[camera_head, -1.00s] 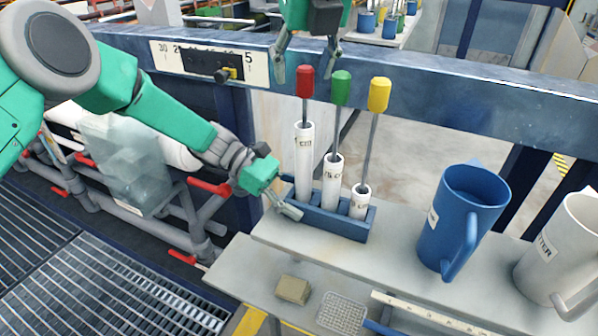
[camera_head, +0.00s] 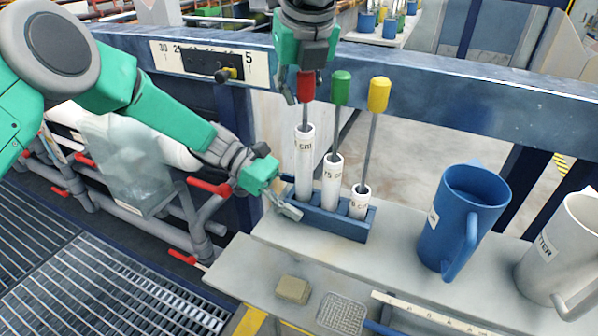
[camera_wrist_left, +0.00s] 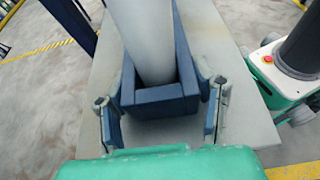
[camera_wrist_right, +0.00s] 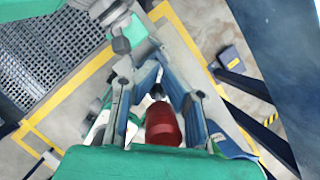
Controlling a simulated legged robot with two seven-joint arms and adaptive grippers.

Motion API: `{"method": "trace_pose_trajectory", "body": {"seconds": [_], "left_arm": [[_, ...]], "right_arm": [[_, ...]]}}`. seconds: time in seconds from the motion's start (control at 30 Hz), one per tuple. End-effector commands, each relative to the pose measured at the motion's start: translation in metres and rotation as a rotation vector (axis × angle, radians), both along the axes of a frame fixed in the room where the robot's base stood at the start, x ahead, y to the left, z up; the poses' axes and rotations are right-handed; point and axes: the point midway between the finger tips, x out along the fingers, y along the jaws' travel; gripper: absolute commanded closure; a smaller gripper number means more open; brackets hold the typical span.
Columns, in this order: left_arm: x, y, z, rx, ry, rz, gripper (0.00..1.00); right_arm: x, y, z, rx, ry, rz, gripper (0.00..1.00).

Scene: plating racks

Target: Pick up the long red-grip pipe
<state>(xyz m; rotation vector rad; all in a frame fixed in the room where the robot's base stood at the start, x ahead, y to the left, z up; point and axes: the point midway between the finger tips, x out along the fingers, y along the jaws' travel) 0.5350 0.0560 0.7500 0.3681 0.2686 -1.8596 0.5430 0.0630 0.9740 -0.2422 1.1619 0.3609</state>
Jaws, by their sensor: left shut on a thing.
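The long pipe's red grip (camera_head: 306,88) tops a thin grey rod that stands in the tallest white tube (camera_head: 304,165) of a blue rack (camera_head: 330,222). My right gripper (camera_head: 304,93) points down over the red grip from above. In the right wrist view the red grip (camera_wrist_right: 163,124) lies between its open fingers, with a gap at one side. My left gripper (camera_head: 288,208) is shut on the left end of the blue rack. In the left wrist view its fingers flank the rack's end wall (camera_wrist_left: 160,101).
A green-grip rod (camera_head: 341,88) and a yellow-grip rod (camera_head: 378,95) stand close to the right in shorter tubes. A blue beam (camera_head: 450,88) runs behind. A blue jug (camera_head: 460,220) and a white jug (camera_head: 570,250) stand on the right of the shelf.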

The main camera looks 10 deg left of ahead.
Motion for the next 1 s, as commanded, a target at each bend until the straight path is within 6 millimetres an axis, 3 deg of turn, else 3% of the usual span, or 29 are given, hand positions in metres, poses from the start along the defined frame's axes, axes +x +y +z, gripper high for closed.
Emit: {"method": "trace_pose_trajectory", "body": {"seconds": [0.03, 0.1, 0.53, 1.0], "left_arm": [[0.000, -0.001, 0.002, -0.003, 0.000, 0.001, 0.83], [0.000, -0.001, 0.002, -0.003, 0.000, 0.000, 0.83], [0.000, -0.001, 0.002, -0.003, -0.001, -0.001, 0.83], [0.000, 0.000, 0.002, -0.003, 0.000, 0.001, 0.83]], "right_arm": [[0.000, 0.000, 0.000, 0.000, 0.000, 0.000, 0.74], [0.000, 0.000, 0.000, 0.000, 0.000, 0.000, 0.53], [-0.002, -0.001, 0.007, 0.002, 0.000, -0.001, 0.53], [-0.026, -0.019, 0.083, 0.002, -0.002, -0.001, 0.53]]}}
